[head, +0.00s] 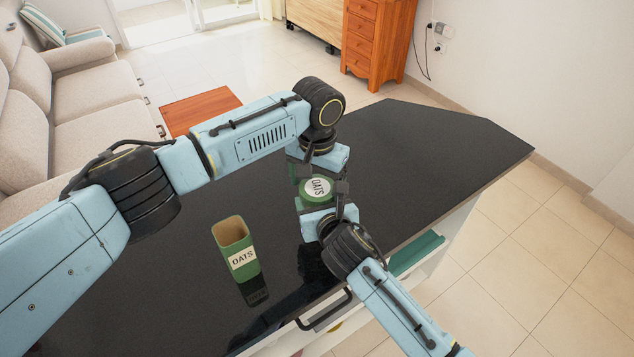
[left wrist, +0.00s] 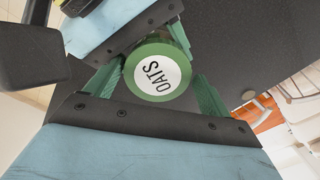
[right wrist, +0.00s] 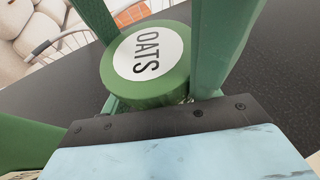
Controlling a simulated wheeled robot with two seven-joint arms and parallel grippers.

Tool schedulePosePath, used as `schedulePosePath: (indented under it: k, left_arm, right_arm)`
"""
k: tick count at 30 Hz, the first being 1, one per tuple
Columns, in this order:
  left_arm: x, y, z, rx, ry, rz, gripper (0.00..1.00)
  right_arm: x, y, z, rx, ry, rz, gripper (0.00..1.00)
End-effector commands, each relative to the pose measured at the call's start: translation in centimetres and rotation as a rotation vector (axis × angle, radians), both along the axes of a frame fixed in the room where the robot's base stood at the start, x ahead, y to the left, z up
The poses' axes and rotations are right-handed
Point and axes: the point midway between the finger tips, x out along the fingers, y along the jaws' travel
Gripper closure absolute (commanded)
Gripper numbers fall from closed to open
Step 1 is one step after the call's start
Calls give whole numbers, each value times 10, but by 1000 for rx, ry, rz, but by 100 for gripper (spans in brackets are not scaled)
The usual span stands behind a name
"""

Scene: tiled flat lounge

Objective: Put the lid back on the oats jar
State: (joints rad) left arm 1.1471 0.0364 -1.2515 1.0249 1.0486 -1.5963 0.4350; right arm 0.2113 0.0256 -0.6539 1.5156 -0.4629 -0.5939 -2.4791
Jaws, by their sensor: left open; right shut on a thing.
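The oats jar (head: 238,258), a tall square green container with a white OATS label, stands upright and uncovered on the black counter. The lid (head: 317,188) is a round green disc with a white OATS disc on top, held above the counter to the right of the jar. My right gripper (head: 328,199) is shut on the lid from the near side; the lid shows between its fingers in the right wrist view (right wrist: 150,62). My left gripper (head: 312,172) is open at the lid's far side, its green fingers flanking the lid in the left wrist view (left wrist: 157,72). Finger contact is partly hidden.
The black counter (head: 430,150) is clear to the right and beyond the grippers. Its front edge has a dark handle (head: 325,310) below. A beige sofa (head: 85,85), an orange-brown low table (head: 200,108) and a wooden drawer unit (head: 372,40) stand beyond.

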Motion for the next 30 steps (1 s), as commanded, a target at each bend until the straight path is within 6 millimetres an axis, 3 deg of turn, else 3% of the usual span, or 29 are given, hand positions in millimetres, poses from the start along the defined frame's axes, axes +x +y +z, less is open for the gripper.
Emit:
schedulePosePath:
  k: [1,6,20,30]
  left_arm:
    - [-4,-10,13,-19,5,-19,9]
    - [-3,-9,36,-18,4,-17,9]
    - [-2,-6,43,-11,2,-1,13]
    - [-2,-7,70,-14,-1,217,13]
  right_arm:
    - [-1,-1,-4,-1,10,-2,100]
    - [-1,-2,-6,-2,14,-4,100]
    - [0,-3,-5,-3,12,-6,100]
    - [0,-3,-5,-2,11,-6,100]
